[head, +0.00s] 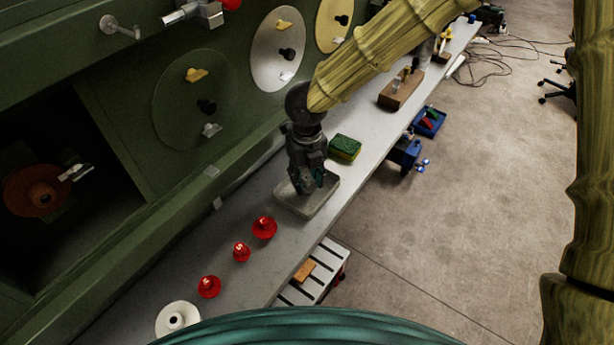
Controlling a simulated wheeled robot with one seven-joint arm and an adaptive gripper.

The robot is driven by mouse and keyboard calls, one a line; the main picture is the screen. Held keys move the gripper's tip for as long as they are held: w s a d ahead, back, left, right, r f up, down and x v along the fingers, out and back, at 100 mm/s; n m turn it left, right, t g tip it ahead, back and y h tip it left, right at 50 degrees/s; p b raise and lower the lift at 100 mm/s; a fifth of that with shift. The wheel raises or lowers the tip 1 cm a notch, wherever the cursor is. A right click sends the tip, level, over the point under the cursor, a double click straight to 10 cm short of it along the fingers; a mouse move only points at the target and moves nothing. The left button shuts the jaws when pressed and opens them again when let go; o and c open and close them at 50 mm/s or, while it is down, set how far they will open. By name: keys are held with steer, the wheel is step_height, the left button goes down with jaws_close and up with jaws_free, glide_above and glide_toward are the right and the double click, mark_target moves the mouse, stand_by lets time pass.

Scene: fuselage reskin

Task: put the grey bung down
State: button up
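My gripper (308,183) points down over a shallow grey tray (320,202) on the long grey bench. Its dark fingers are low, at or just above the tray floor. I cannot make out a grey bung for certain. If one is between the fingers or under them, the gripper hides it. The fingers are too small and dark to tell whether they are open or shut.
Several red knobbed pieces (264,228) and a white disc (178,320) stand on the bench, nearer me. A green and yellow sponge (345,146) lies just beyond the tray. The green fuselage wall (130,120) runs along the left.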

mark_target(307, 178)
step_height(307, 178, up, 12)
steer(key=b, duration=0.2)
steer(key=shift+r, duration=0.15)
stand_by(0.5)
